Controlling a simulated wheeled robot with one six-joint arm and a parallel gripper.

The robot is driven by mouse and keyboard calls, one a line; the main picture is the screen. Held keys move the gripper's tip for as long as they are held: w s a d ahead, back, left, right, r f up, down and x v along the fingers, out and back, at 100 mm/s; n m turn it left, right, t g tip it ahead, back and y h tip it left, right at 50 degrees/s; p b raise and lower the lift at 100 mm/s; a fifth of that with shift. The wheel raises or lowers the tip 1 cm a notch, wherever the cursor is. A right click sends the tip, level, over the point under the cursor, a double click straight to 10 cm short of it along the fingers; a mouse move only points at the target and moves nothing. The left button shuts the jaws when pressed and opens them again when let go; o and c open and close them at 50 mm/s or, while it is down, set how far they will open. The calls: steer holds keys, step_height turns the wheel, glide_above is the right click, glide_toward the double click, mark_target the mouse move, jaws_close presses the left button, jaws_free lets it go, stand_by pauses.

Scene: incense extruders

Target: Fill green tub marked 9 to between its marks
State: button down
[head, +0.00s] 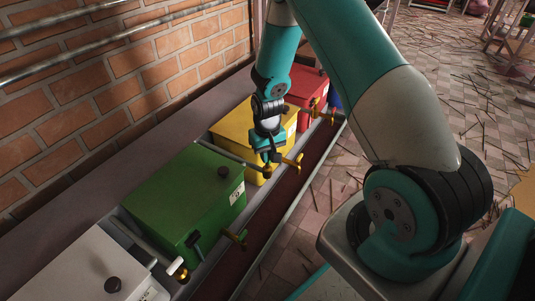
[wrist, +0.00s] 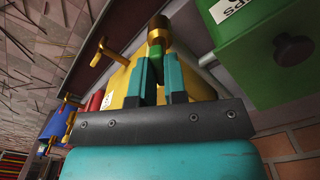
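The green tub (head: 185,208) is a closed box with a dark knob on its lid, between the white and yellow tubs. Its white label (head: 237,195) has a mark too small to read surely. A brass-green tap (head: 236,238) sticks out of its front. The tub also shows at upper right in the wrist view (wrist: 262,68). The level inside is hidden. My gripper (head: 268,160) is beside the yellow tub's front left corner, at the brass end (wrist: 158,30) of a pipe. In the wrist view its teal fingers close on a green handle (wrist: 155,58) below that brass end.
A white tub (head: 75,265) stands at near left, the yellow tub (head: 232,126) and red tub (head: 308,90) farther along. Metal pipes run between tubs. A brick wall (head: 120,70) is behind the row. A dark trough (head: 265,235) runs in front; sticks litter the floor.

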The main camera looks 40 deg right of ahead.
steer(key=m+p, duration=0.1)
steer(key=p, duration=0.1)
steer(key=shift+r+p, duration=0.35)
steer(key=shift+r, duration=0.05)
steer(key=shift+m+p, duration=0.65)
steer(key=shift+m, duration=0.05)
steer(key=shift+f+m+p, duration=0.15)
steer(key=shift+m+p, duration=0.75)
steer(key=shift+m, duration=0.1)
steer(key=shift+f+m, duration=0.2)
steer(key=shift+m, duration=0.1)
steer(key=c, duration=1.2)
jaws_free()
steer(key=shift+o, duration=0.2)
steer(key=shift+r, duration=0.1)
